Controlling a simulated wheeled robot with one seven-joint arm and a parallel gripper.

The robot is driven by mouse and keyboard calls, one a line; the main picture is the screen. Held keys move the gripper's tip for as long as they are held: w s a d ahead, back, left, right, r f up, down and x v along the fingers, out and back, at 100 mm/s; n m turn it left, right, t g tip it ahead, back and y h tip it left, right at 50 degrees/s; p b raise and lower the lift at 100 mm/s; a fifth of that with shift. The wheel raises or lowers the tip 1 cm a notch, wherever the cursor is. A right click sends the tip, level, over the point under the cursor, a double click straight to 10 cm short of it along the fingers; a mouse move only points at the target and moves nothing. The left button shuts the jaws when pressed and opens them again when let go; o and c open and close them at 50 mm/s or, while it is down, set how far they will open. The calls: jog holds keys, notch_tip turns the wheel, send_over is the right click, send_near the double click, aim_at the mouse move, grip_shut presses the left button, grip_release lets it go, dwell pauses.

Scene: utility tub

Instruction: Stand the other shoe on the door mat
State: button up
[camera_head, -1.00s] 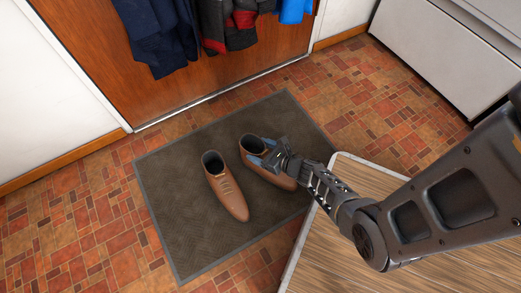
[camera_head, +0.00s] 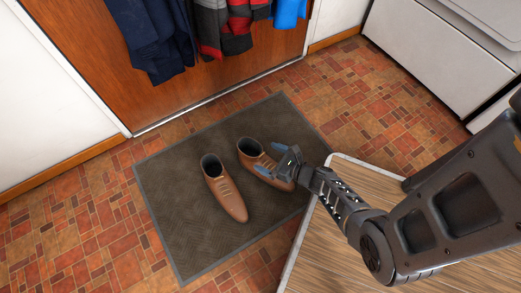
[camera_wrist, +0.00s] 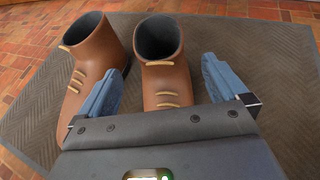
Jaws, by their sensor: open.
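Two brown ankle shoes stand upright side by side on the dark door mat (camera_head: 165,205). The left shoe (camera_head: 226,193) also shows in the wrist view (camera_wrist: 93,52). The right shoe (camera_head: 250,150) is partly covered by my gripper (camera_head: 274,168) in the head view. In the wrist view, my gripper (camera_wrist: 160,85) is open, with one blue finger on each side of the right shoe (camera_wrist: 168,85). The fingers are spread wider than the shoe, with gaps visible. The right shoe's toe is hidden below the gripper body.
A wood-topped surface with a pale rim (camera_head: 330,225) lies right of the mat, under my arm. A wooden door (camera_head: 110,80) with hanging clothes (camera_head: 152,40) is behind. A white cabinet (camera_head: 425,55) stands at the upper right. The mat's left side is clear.

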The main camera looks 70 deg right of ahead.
jog(key=s+a+r+n+g+y+p, duration=0.1)
jog(key=s+a+r+n+g, duration=0.25)
jog(key=s+a+n, duration=0.35)
jog(key=s+a+r+n+g+y+p, duration=0.1)
jog(key=s+a+r+n+g, duration=0.1)
jog(key=s+a+r+n, duration=0.45)
jog(key=a+r+n+t, duration=0.3)
jog(key=r+n+t, duration=0.4)
jog(key=r+n, duration=1.7)
notch_tip(320, 180, up, 11)
jog(key=shift+r+n+y, duration=0.1)
jog(key=shift+n+y, duration=0.25)
jog(key=shift+y, duration=0.05)
notch_tip(320, 180, up, 30)
jog(key=p, duration=3)
jog(key=shift+a+r, duration=0.15)
jog(key=shift+a, duration=0.2)
